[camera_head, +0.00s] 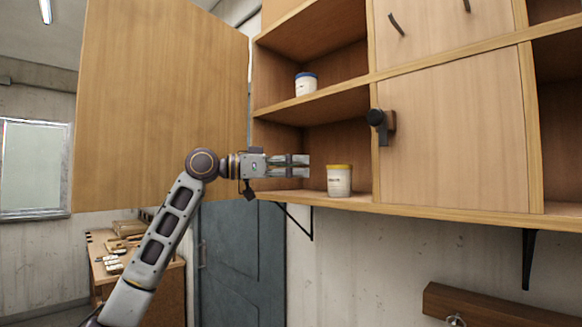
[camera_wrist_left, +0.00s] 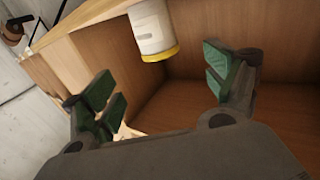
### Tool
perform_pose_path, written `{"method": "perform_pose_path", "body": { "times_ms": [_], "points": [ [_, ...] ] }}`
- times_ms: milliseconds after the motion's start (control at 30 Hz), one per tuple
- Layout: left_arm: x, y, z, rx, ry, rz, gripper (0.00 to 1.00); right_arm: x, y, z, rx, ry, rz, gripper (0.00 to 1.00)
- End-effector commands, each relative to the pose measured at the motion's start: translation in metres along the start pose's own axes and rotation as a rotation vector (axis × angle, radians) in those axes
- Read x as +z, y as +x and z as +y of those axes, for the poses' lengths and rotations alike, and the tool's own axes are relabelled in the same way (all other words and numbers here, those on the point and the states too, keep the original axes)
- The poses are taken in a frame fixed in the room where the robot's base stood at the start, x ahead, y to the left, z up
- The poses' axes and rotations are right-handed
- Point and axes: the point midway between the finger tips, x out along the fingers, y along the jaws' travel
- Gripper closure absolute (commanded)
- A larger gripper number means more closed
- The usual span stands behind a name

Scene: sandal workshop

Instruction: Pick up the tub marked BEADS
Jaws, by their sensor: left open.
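A white tub with a yellow lid (camera_head: 340,182) stands upright on the lower shelf of the open cabinet, near its front edge. It carries a dark label too small to read for certain. In the left wrist view the same tub (camera_wrist_left: 151,30) appears lid-down, ahead of the fingers and between their lines. A second white tub with a blue lid (camera_head: 306,86) stands on the shelf above; its label is unreadable too. My left gripper (camera_head: 306,166) is open and empty, just left of the yellow-lidded tub and apart from it. My right gripper is not in view.
The open cabinet door (camera_head: 155,100) stands behind my left arm. A closed door (camera_head: 455,130) with a black latch (camera_head: 378,120) lies right of the lower tub. The middle shelf board (camera_head: 330,91) runs above the gripper. The lower shelf is otherwise clear.

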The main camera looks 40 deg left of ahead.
Motion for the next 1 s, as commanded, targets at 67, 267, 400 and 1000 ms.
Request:
{"method": "perform_pose_path", "body": {
  "times_ms": [67, 267, 400, 1000],
  "points": [
    [-0.002, 0.009, 0.001, 0.002, 0.000, -0.001, 0.14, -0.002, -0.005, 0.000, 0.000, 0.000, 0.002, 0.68],
    [-0.003, 0.032, 0.001, 0.002, 0.000, 0.000, 0.14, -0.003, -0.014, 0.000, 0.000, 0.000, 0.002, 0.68],
    [-0.002, 0.049, 0.001, 0.002, 0.000, -0.001, 0.14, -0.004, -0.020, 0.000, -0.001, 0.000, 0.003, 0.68],
    [-0.002, 0.114, 0.001, 0.001, 0.000, 0.000, 0.14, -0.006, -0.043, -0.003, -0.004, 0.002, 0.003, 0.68]
  ]
}}
